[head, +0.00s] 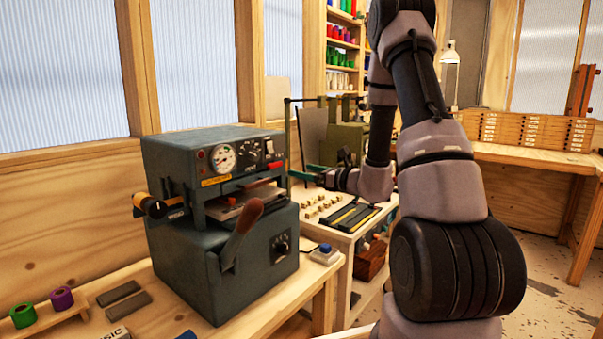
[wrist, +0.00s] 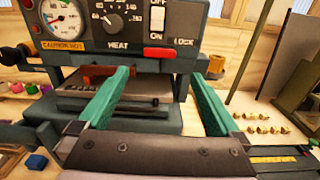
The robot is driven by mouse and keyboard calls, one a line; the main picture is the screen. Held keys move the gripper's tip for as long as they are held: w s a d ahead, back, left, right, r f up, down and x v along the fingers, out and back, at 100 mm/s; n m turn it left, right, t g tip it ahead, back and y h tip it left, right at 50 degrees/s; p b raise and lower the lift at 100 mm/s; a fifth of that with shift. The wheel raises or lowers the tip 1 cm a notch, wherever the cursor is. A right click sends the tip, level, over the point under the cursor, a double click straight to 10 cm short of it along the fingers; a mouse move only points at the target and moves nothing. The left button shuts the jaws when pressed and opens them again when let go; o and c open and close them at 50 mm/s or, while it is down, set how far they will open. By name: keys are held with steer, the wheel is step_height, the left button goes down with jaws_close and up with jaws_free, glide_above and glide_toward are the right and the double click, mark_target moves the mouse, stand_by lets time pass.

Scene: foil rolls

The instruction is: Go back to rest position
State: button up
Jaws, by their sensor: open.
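My gripper (wrist: 160,90) shows in the wrist view with two green fingers spread apart and nothing between them. It faces the front of a grey-green foil press machine (head: 215,195) with a gauge, dials and a red switch. In the head view my arm reaches forward from the right, and the gripper's green finger (head: 303,175) shows just right of the machine. The other finger cannot be made out there. The machine's front also fills the top of the wrist view (wrist: 120,20).
Green and purple foil rolls (head: 62,298) sit on a wooden holder at the lower left. A side table (head: 343,226) behind the machine holds small brass pieces and dark trays. A workbench (head: 530,155) stands at the back right. The floor (head: 545,250) at right is open.

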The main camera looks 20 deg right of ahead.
steer(key=s+a+r+n+g+y, duration=0.1)
steer(key=s+a+r+n+g, duration=0.5)
steer(key=s, duration=0.3)
steer(key=s+a+r+n+g+y, duration=0.1)
steer(key=s+a+r+n+g, duration=0.45)
steer(key=s+n, duration=0.35)
steer(key=s+d+r+n+t+h, duration=0.4)
steer(key=s+d+n+h, duration=0.5)
steer(key=s, duration=0.3)
steer(key=shift+s+d+r+n+h, duration=0.3)
steer(key=shift+d+r+n+h, duration=0.1)
steer(key=shift+d+h, duration=0.4)
